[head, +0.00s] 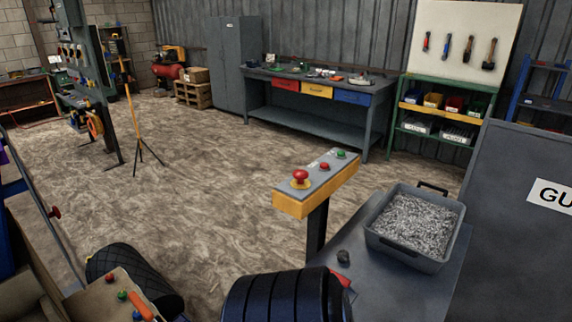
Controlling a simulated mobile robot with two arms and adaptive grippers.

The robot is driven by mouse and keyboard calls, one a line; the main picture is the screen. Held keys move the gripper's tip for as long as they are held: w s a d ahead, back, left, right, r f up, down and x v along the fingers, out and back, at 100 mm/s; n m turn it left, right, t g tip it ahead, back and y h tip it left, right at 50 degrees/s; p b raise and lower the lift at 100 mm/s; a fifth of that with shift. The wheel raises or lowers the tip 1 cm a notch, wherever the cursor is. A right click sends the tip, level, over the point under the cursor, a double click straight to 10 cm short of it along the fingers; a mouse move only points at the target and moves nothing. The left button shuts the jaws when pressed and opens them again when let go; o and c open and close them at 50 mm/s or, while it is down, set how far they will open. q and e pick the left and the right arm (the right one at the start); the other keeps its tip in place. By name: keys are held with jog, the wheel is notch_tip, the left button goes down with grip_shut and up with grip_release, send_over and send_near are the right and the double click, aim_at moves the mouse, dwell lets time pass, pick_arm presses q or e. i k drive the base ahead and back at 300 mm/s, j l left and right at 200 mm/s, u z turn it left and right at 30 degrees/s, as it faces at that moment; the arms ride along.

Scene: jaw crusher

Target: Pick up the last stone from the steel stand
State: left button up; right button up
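A grey tub (412,256) full of pale gravel stands on the same surface, to the right of the lump. Neither of my grippers shows in the head view, so I cannot see what they hold.
A yellow-edged control box (315,185) with red and green buttons stands on a post behind the surface. The dark ribbed cylinder (285,298) blocks the bottom middle. A grey panel (520,190) bounds the right. Open floor (200,200) lies beyond, before a workbench (310,115).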

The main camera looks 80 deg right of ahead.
aim_at(342, 256)
jog(key=j+z, duration=0.15)
jog(key=z, duration=2.95)
jog(key=l, duration=0.1)
